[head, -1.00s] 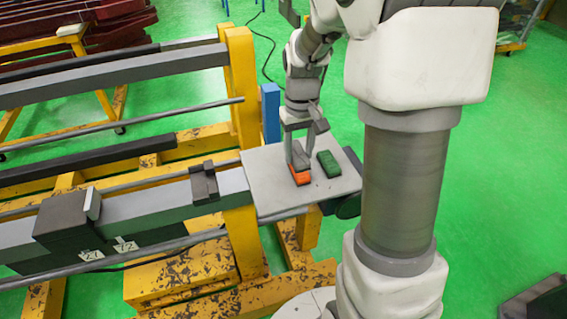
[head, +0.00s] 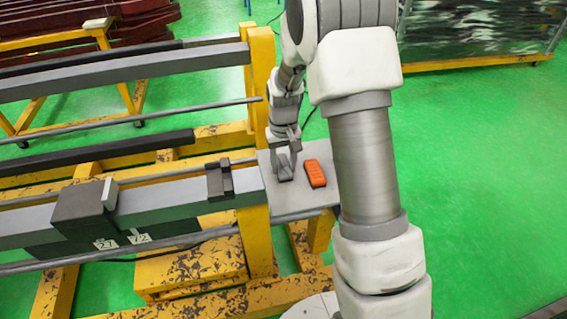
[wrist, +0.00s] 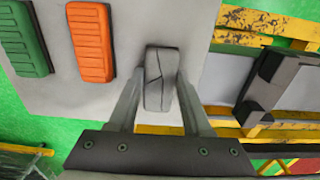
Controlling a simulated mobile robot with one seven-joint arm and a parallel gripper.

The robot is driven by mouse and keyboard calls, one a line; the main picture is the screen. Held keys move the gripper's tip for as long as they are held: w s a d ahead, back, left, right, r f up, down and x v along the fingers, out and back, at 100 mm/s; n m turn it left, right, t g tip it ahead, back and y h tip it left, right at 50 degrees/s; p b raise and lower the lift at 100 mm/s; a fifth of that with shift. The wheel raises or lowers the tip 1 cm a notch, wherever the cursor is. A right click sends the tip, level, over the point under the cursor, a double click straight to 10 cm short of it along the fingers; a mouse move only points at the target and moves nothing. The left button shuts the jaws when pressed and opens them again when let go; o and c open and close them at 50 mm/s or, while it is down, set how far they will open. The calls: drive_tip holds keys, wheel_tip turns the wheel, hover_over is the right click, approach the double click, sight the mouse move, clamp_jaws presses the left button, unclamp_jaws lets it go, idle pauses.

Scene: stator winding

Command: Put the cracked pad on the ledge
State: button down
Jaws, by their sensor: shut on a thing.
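A grey pad with a dark crack line (wrist: 160,79) is between the fingers of my gripper (wrist: 160,98) in the wrist view. The gripper is shut on it. The flat grey ledge (wrist: 130,75) lies beneath the pad; I cannot tell whether the pad touches it. In the head view my gripper (head: 284,168) is at the ledge (head: 293,208), left of the orange pad. The pad in it is small and partly hidden there.
An orange ribbed pad (head: 315,173) lies on the ledge, with a green ribbed pad (wrist: 24,39) beyond it in the wrist view. A yellow post (head: 257,235) and a grey bar (head: 150,200) with a dark clamp (head: 219,180) stand left. The ledge between the orange and grey pads is bare.

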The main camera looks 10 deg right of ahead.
sight(284, 167)
drive_tip(key=shift+f, duration=0.1)
drive_tip(key=shift+c, duration=1.7)
unclamp_jaws()
wheel_tip(284, 167, up, 12)
drive_tip(key=r, duration=0.1)
drive_tip(key=s+r+t, duration=0.2)
drive_tip(key=s+r, duration=0.8)
drive_tip(key=s+r+t, duration=0.2)
drive_tip(key=s+t, duration=0.1)
drive_tip(key=s, duration=1.1)
drive_tip(key=shift+s+r+t+p, duration=0.3)
drive_tip(key=shift+s+r+p, duration=0.1)
